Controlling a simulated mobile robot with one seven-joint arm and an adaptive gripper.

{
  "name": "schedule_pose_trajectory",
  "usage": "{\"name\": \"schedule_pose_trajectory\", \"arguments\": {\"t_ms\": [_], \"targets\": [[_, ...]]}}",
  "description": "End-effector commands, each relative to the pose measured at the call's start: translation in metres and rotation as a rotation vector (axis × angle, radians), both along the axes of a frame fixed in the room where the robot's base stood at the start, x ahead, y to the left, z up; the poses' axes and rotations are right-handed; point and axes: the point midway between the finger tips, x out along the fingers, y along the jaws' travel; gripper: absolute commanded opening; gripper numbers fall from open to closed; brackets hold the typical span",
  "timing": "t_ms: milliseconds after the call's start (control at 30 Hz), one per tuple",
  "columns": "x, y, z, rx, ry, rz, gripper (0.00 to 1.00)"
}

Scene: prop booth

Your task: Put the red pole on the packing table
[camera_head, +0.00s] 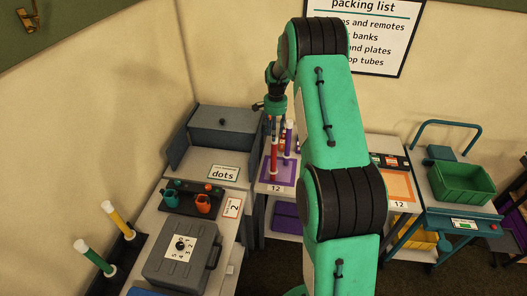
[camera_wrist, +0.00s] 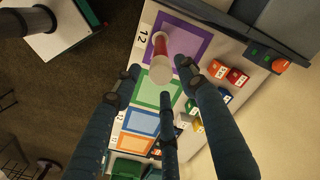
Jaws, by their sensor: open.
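The red pole (camera_head: 274,155) has white ends and stands upright on a purple-bordered mat (camera_head: 264,175) numbered 12. This mat lies on the table (camera_head: 262,187) behind my arm. In the wrist view I look down on the pole's white top (camera_wrist: 187,68), with its red shaft (camera_wrist: 160,46) below. My gripper (camera_head: 275,120) is above the pole in the head view. In the wrist view its fingers (camera_wrist: 163,82) are spread, with the pole's top near the two upper fingertips and nothing gripped. My arm hides much of the table.
Green (camera_head: 95,257) and yellow (camera_head: 119,221) poles stand at the left. A grey case (camera_head: 180,257) lies on the left table. A green bin (camera_head: 461,184) sits on a cart at right.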

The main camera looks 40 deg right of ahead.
Motion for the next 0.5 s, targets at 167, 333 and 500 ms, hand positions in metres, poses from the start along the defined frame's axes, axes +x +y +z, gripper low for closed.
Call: {"name": "schedule_pose_trajectory", "arguments": {"t_ms": [167,333,500], "targets": [[0.000,0.014,0.022,-0.007,-0.013,0.032,0.42],[-0.005,0.042,0.066,-0.022,-0.039,0.101,0.42],[-0.020,0.084,0.121,-0.042,-0.072,0.201,0.42]]}}
